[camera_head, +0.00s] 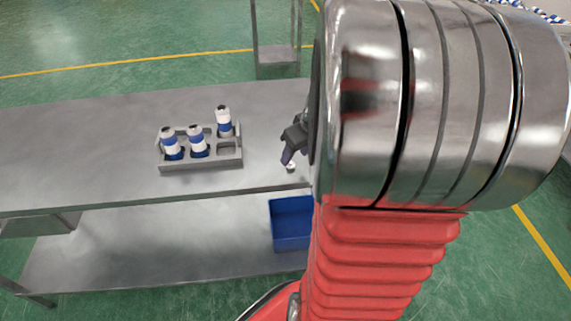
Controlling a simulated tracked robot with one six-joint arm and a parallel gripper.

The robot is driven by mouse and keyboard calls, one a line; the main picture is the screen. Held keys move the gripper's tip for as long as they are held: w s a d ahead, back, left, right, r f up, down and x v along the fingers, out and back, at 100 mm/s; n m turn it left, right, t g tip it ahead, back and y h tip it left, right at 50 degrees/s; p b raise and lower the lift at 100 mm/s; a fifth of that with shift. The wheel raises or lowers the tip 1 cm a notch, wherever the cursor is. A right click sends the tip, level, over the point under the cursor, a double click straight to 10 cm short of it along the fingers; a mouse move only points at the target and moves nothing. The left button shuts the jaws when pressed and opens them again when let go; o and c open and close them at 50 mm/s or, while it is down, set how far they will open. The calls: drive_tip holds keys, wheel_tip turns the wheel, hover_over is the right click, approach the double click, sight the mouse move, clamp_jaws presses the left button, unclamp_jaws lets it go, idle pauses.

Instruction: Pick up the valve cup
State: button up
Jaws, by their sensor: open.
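A small whitish piece (291,168), likely the valve cup, sits on the metal table (100,140) near its front edge. It is too small to make out in detail. My gripper (288,158) is open and points down just above it. I cannot tell whether the fingers touch it or stand around it. My large arm joint hides the right part of the table and part of the gripper.
A grey rack (200,164) to the left holds several blue and white cans (197,140); one front-right slot looks empty. A blue bin (291,222) stands on the lower shelf (160,250). The table's left part is clear.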

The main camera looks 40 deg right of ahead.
sight(292, 165)
drive_tip(key=shift+x, duration=2.6)
drive_tip(key=shift+w, duration=0.1)
drive_tip(key=shift+c, duration=0.3)
clamp_jaws()
